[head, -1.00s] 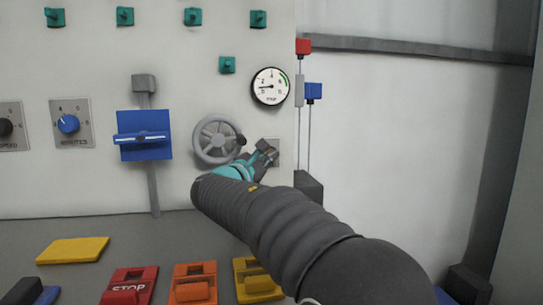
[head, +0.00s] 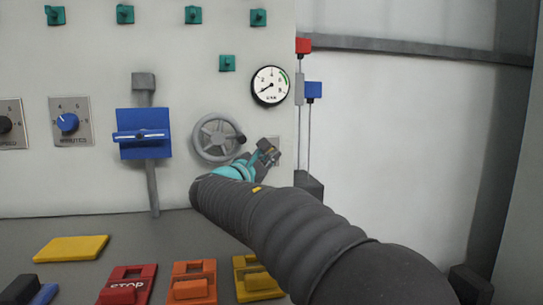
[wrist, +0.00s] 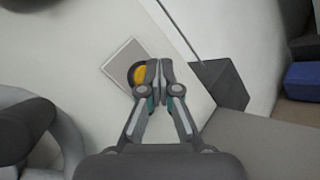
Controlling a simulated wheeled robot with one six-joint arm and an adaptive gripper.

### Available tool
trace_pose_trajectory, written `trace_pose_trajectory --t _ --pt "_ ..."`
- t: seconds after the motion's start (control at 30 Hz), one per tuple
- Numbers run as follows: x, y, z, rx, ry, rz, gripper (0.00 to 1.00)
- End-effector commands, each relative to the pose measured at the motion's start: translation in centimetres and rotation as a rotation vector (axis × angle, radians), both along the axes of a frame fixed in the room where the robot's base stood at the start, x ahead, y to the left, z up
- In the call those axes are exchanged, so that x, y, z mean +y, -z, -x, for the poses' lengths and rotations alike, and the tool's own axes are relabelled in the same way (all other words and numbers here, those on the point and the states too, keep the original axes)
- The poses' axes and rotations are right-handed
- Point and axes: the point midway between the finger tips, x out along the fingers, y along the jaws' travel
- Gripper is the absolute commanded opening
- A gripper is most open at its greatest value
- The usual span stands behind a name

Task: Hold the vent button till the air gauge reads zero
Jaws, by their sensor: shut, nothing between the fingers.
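The vent button (wrist: 139,73) is a yellow cap in a dark ring on a square grey plate (wrist: 120,60) in the wrist view. In the head view the plate (head: 276,146) is mostly behind my gripper. My gripper (wrist: 153,76) is shut, with its fingertips over the right part of the button; whether they press it is hidden. In the head view my gripper (head: 266,152) is at the plate, right of the handwheel. The round white air gauge (head: 270,86) above has its black needle pointing lower left, near the low end of its scale.
A grey handwheel (head: 217,137) with a dark knob is close to my gripper's left. A blue lever plate (head: 144,134) stands further left. Red (head: 303,46) and blue (head: 313,91) blocks on rods are at the panel's right edge. Coloured pedals, including an orange one (head: 191,286), lie below.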

Motion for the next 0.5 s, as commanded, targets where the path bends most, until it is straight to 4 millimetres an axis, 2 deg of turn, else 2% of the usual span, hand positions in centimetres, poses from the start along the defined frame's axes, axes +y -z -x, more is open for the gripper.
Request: trace_pose_trajectory --t 0.17,0.5 --pt "-0.1 0.1 0.3 0.0 0.0 0.0 0.0" --pt "-0.8 0.2 3.0 -0.001 -0.001 -0.001 0.0"
